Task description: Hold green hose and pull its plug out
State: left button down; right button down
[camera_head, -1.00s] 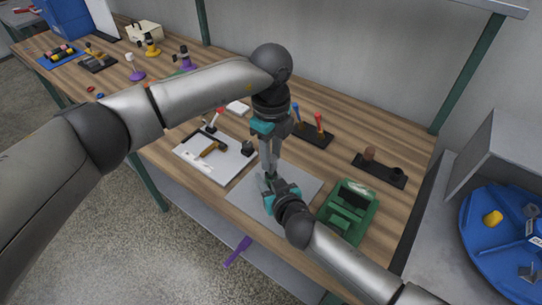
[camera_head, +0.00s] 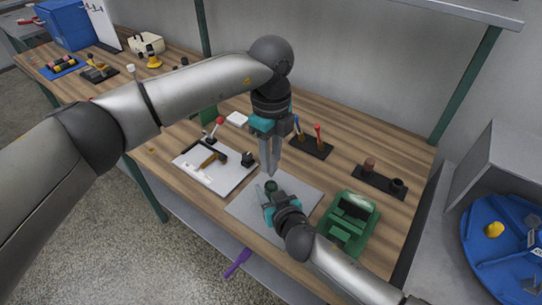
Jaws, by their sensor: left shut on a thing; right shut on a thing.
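A small dark green round piece (camera_head: 271,186), perhaps part of the green hose, shows at the tips of my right gripper (camera_head: 262,191), above the grey mat. I cannot make out a full hose or its plug. My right gripper is shut on this piece. My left gripper (camera_head: 270,172) points straight down just above it, with its long grey fingers together. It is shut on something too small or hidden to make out. I cannot tell whether the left fingertips touch the green piece.
A grey mat (camera_head: 304,191) lies below the grippers on the wooden bench. A green machine (camera_head: 349,222) stands close on the right. A white board (camera_head: 205,178) with a hammer lies on the left. Holders with tools (camera_head: 312,146) and dark cups (camera_head: 379,181) stand behind. My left arm hides part of the bench.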

pick_arm(q)
jog(key=shift+r, duration=0.15)
jog(key=shift+r, duration=1.35)
pick_arm(e)
jog(key=shift+c, duration=2.4)
grip_release()
jog(key=v, duration=1.2)
jog(key=shift+d, duration=0.1)
